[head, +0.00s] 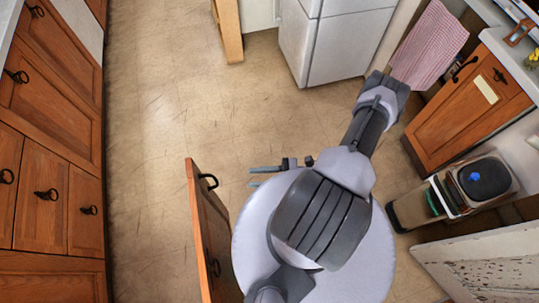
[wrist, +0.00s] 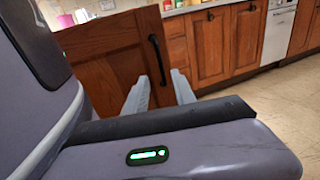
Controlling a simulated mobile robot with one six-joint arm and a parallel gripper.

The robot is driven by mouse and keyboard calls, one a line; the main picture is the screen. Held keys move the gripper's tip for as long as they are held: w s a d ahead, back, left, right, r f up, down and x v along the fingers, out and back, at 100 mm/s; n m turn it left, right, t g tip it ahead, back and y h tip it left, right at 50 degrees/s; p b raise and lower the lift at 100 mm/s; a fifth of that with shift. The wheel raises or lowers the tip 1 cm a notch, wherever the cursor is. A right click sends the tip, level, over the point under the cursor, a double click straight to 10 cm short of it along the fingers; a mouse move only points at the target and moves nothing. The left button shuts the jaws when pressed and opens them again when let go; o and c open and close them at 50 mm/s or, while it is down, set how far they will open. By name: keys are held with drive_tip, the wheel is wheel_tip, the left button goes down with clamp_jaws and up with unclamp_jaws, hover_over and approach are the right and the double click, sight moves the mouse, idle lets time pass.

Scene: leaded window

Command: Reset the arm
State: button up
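My arm is folded over my round base in the head view. My gripper (head: 256,177) points left there, low over the floor, with its two fingers apart and nothing between them. In the wrist view, my gripper (wrist: 160,94) also shows two separated pale fingers, and part of my own arm fills the left and bottom. A wooden cabinet door (head: 202,225) stands swung out left of my base, with a black handle (head: 208,181) near its end. The fingers are to the right of that handle and look apart from it. The wrist view shows the door (wrist: 105,60) beyond the fingers.
Wooden cabinets (head: 50,95) line the left side. A white fridge (head: 335,45) and a wooden post (head: 228,30) stand at the back. A bin (head: 470,185) and a cabinet with a striped towel (head: 428,45) are at the right. The floor (head: 165,120) ahead and left is clear.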

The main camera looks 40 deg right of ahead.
drive_tip(key=shift+v, duration=1.95)
